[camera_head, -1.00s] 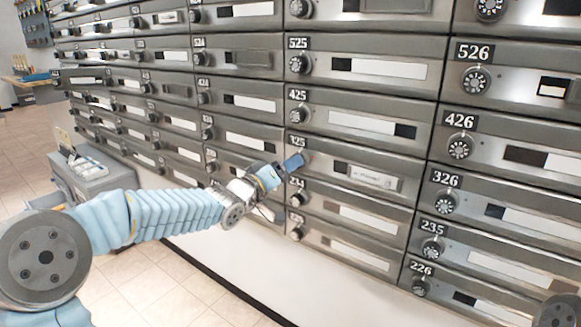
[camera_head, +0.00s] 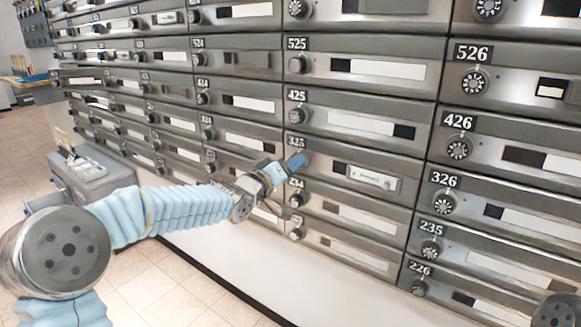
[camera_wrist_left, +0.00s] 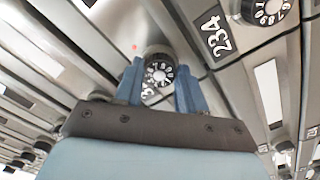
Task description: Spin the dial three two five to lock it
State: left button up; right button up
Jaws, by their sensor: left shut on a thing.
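The mailbox door labelled 325 (camera_head: 372,178) is in the middle of the wall in the head view, with a pale label window. Its dial is hidden behind my left gripper (camera_head: 302,160) there. In the left wrist view the black numbered dial (camera_wrist_left: 158,74) sits between the two blue fingers of my left gripper (camera_wrist_left: 160,88), which are shut on its sides. The door looks flush with its neighbours. My right gripper is not in view.
Similar dials stand close by: 425 (camera_head: 298,115) above, 234 (camera_wrist_left: 262,10) below, and 326 (camera_head: 444,203) to the right. A grey cabinet (camera_head: 95,180) stands at the left. The tiled floor there is open.

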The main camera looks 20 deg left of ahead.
pick_arm(q)
jog(key=m+b, duration=1.1)
jog(key=m, duration=2.3)
jog(key=shift+a+r+m+b, duration=0.1)
jog(key=shift+a+m+b, duration=0.05)
jog(key=shift+m+b, duration=0.25)
dwell(0.5)
